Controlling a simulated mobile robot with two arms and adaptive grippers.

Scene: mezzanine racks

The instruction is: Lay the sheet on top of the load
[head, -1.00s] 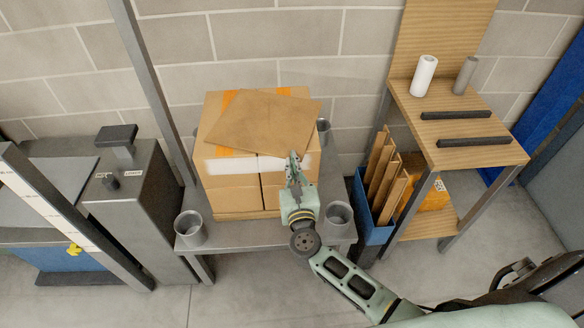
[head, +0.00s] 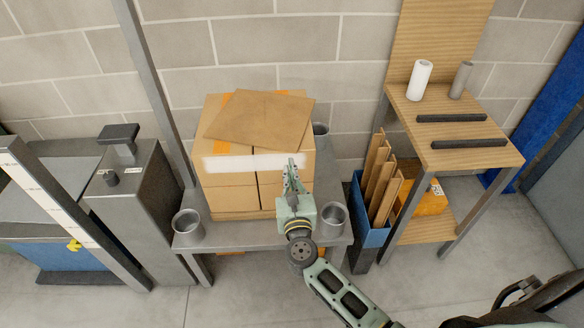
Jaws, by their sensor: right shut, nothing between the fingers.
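The load (head: 232,195) is a stack of cardboard boxes with a white band and orange tape, standing on a grey metal table. The brown sheet (head: 260,120) lies on top of the load, turned at an angle to the boxes. Its right corner reaches the load's right edge, and some of the top shows around it. My right gripper (head: 291,165) is shut and empty, in front of the load's front face and below the sheet's front edge, apart from the sheet in the picture. My left gripper is not in view.
Metal cups stand at the table's corners, one at front left (head: 188,226) and one at front right (head: 333,220). A blue bin (head: 370,236) with upright cardboard pieces stands right of the table. A wooden shelf (head: 455,160) holds rolls and dark bars. A grey cabinet (head: 140,205) is at left.

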